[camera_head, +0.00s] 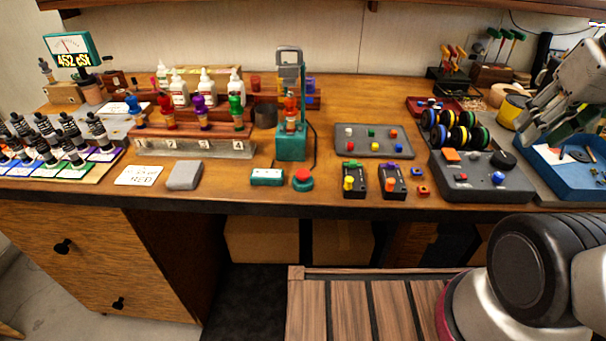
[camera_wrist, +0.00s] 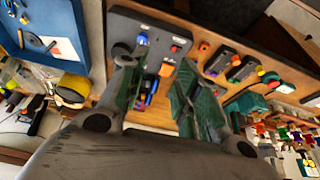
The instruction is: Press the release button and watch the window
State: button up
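A red push button (camera_head: 303,176) on a round teal base sits near the front edge of the bench. Just left of it is a small teal box with a pale display window (camera_head: 267,175). Behind them stands a teal fixture (camera_head: 291,146) with a clear upright frame and a red-orange piece inside. My gripper (camera_head: 527,116) is at the right of the bench in the head view, far from the red button. In the wrist view my gripper (camera_wrist: 160,68) has its two fingers spread with nothing between them.
A grey control box (camera_head: 482,177) with knobs stands below my gripper. Left of it are two small dark boxes with coloured knobs (camera_head: 373,181) and a grey tray of coloured buttons (camera_head: 374,141). A blue tray (camera_head: 565,184) lies far right. A grey block (camera_head: 184,175) lies left.

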dwell(0.3)
grip_shut()
dwell(1.2)
